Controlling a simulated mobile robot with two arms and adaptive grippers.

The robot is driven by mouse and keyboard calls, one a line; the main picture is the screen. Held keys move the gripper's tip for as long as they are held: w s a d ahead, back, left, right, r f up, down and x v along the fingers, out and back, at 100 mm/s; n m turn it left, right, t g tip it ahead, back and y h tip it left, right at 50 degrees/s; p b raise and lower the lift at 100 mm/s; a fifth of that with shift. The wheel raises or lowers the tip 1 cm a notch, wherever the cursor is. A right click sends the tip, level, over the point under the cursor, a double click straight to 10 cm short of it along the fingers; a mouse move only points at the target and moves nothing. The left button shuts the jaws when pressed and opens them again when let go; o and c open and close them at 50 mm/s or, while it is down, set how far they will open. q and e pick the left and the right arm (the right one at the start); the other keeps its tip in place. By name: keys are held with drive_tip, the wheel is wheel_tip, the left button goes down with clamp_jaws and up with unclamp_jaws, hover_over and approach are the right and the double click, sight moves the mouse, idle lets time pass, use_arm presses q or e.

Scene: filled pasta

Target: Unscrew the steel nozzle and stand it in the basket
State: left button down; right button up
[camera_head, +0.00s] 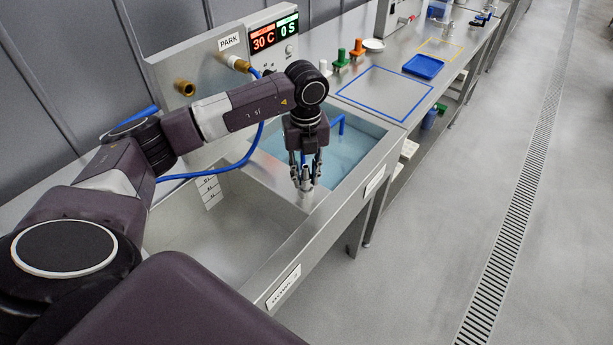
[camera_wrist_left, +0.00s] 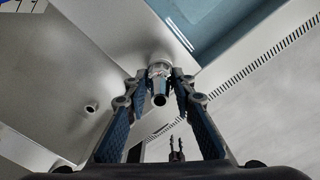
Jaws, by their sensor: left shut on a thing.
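The steel nozzle (camera_wrist_left: 159,92) points up toward the camera in the left wrist view, between my left fingertips. A pale ringed fitting (camera_wrist_left: 159,69) is at its far end. In the head view my left gripper (camera_head: 305,182) points down over the divider between two basins, shut on the nozzle (camera_head: 306,174). I cannot tell whether the thread is still engaged. A blue handle-like bar (camera_head: 338,124) stands in the water bath and may belong to the basket; the rest is hidden. A small dark two-pronged shape (camera_wrist_left: 177,150) in the wrist view looks like my right gripper.
The water bath (camera_head: 362,146) lies beyond the dry basin (camera_head: 232,238). A blue hose (camera_head: 208,172) loops behind my left arm. Several colored-top bottles (camera_head: 357,49) and a blue tray (camera_head: 423,67) stand on the back counter. The floor at right is clear.

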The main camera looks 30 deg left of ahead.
sight(306, 166)
use_arm(q)
drive_tip(key=shift+n, duration=0.4)
drive_tip(key=shift+r+p, duration=0.45)
drive_tip(key=shift+r, duration=0.25)
idle(0.6)
drive_tip(key=shift+r+p, duration=1.35)
drive_tip(key=shift+r, duration=0.7)
